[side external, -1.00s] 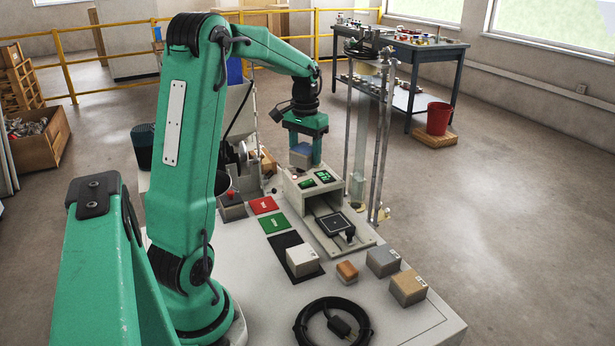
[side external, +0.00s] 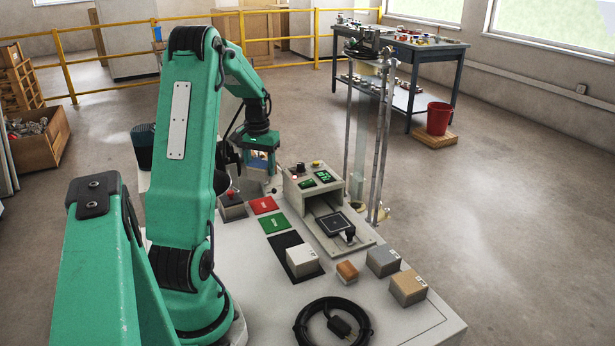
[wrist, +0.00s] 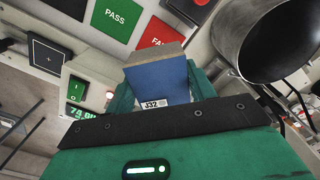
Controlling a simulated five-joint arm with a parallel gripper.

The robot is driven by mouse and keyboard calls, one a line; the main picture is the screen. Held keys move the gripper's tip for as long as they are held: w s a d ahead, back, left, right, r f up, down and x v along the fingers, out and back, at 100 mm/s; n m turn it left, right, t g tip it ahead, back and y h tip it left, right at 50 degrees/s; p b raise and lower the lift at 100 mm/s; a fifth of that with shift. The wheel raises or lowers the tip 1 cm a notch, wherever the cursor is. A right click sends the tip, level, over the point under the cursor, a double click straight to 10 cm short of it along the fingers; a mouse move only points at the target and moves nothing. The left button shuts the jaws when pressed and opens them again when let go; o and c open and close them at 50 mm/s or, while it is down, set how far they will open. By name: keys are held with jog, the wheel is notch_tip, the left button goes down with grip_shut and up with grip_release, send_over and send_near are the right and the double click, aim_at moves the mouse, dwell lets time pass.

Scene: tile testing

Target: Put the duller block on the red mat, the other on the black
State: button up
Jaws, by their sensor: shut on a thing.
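My gripper (side external: 260,148) is shut on a blue block (wrist: 158,82) with a label reading J32 and a grey-tan end face. It holds the block in the air beyond the red mat (side external: 263,205), left of the tester. In the wrist view the red mat (wrist: 162,34) shows partly behind the block. A white block (side external: 302,260) sits on the near end of the black mat (side external: 287,241). A corner of the black mat (wrist: 65,6) shows at the wrist view's top. I cannot tell which block the task calls duller.
A green PASS mat (side external: 273,223) lies between the red and black mats. A grey tester (side external: 305,186) with lit displays stands right of them. A grey block (side external: 383,262), a tan block (side external: 408,287), a small brown block (side external: 347,272) and a coiled cable (side external: 333,325) are nearer.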

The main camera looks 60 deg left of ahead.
aim_at(261, 177)
jog(key=shift+f, duration=1.5)
jog(key=shift+f, duration=0.15)
jog(key=shift+f, duration=3.05)
jog(key=shift+f, duration=0.3)
jog(key=o, duration=1.7)
jog(key=shift+r, duration=0.15)
jog(key=shift+r, duration=2.85)
